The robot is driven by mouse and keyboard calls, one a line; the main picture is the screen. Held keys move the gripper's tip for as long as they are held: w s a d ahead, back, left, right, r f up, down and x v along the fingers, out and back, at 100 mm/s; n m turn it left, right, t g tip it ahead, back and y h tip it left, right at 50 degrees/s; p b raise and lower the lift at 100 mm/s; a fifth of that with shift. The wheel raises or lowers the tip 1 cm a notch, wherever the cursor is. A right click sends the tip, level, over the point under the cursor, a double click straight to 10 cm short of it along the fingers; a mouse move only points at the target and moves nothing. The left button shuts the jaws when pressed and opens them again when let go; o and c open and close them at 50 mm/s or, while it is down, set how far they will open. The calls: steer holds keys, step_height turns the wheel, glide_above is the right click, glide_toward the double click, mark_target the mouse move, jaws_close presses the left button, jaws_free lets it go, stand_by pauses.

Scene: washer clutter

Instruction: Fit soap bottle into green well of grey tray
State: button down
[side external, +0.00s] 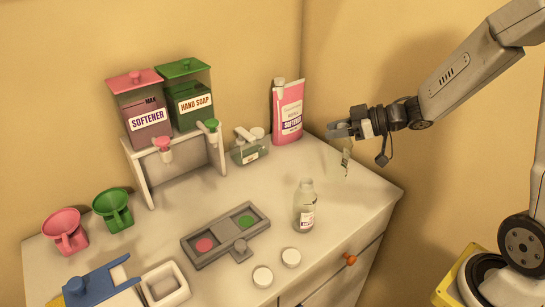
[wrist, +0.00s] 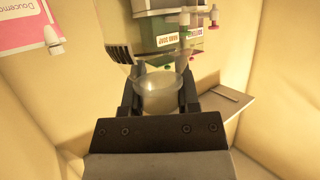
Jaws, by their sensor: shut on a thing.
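The grey tray (side external: 225,233) lies on the white top, with a red well (side external: 204,245) at its left and a green well (side external: 246,221) at its right. Both wells look empty. My gripper (side external: 343,132) is shut on a clear bottle (side external: 346,157) with a small greenish mark, seemingly the soap bottle. It hangs in the air near the top's right corner, apart from the tray. In the wrist view, the clear bottle (wrist: 160,92) sits between my two fingers; its label is hidden there. Another clear bottle (side external: 305,208) with a reddish label stands upright right of the tray.
Softener (side external: 148,115) and hand soap (side external: 190,105) dispensers stand on a white rack at the back. A pink softener container (side external: 287,112) and a green pump bottle (side external: 248,147) stand nearby. Two white caps (side external: 262,277) lie in front of the tray.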

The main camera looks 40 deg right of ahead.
step_height(320, 180, up, 10)
steer(key=w+a+r+m+t+h, duration=0.1)
steer(key=w+a+r, duration=0.1)
steer(key=a, duration=0.5)
steer(key=shift+s+a+f+m+h, duration=1)
steer(key=shift+s+a, duration=2.15)
steer(key=shift+a, duration=2.1)
steer(key=shift+t+y, duration=0.3)
steer(key=shift+t, duration=0.1)
step_height(320, 180, down, 6)
steer(key=shift+r, duration=0.25)
